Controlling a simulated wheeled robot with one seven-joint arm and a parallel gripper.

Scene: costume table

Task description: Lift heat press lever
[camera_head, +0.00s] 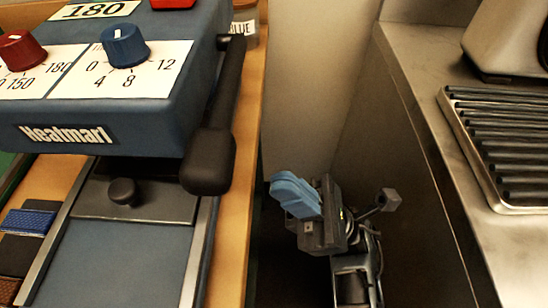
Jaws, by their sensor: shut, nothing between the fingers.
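The heat press (110,100) is a blue box with "Heatmart" on its front, at the upper left in the head view. Its lever (225,110) is a black arm along the right side, ending in a thick black grip (208,162) low at the front right corner. My gripper (279,182) has light blue fingers, shut and empty. It is in the gap to the right of the wooden table edge, to the right of and slightly below the grip in the picture, apart from it.
The wooden table (232,262) carries the press. A black knob (123,191) sits on a grey plate under the press front. Blue and dark folded pieces (27,221) lie at left. A steel counter (425,150) with a ridged tray (503,202) stands at right, leaving a narrow gap.

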